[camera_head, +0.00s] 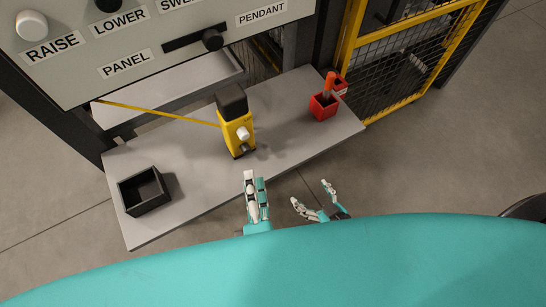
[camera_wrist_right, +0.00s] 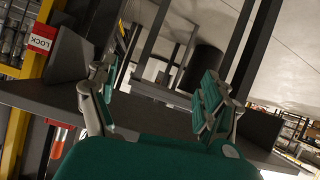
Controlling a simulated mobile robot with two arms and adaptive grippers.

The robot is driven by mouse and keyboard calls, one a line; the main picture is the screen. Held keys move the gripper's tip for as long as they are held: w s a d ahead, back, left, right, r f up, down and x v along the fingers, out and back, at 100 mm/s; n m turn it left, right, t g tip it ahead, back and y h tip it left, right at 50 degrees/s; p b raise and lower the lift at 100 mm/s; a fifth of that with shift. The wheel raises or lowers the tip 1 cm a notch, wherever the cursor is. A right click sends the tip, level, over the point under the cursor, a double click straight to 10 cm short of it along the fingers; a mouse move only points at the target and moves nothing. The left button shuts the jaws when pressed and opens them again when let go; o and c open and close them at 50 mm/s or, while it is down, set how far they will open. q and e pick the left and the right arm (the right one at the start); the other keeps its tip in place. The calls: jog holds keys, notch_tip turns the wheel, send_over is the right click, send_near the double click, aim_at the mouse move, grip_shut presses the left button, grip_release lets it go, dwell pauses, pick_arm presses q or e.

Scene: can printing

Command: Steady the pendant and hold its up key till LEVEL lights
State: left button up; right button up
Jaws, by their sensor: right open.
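The pendant (camera_head: 237,130) is a yellow box with a black top and a white round key on its near face. It stands on the grey shelf (camera_head: 290,130), with a yellow cord (camera_head: 160,113) running left from it. No LEVEL light is visible.
A black open box (camera_head: 144,208) sits at the shelf's left end. A red holder (camera_head: 323,107) with an orange-handled item stands at the right. A panel (camera_head: 130,45) with labelled knobs is behind. A yellow-framed mesh fence (camera_head: 400,65) stands at the right.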

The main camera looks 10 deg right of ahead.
aim_at(235, 103)
jog(key=shift+s+a+r+m+t+y, duration=0.45)
jog(key=shift+a+r+t, duration=1.75)
jog(key=shift+r, duration=5.9)
jog(key=shift+s+a+r+m+t+y, duration=0.35)
jog(key=shift+a+r, duration=3.65)
jog(key=shift+r, duration=4.1)
jog(key=x, duration=1.6)
jog(key=shift+f, duration=0.1)
jog(key=c, duration=1.7)
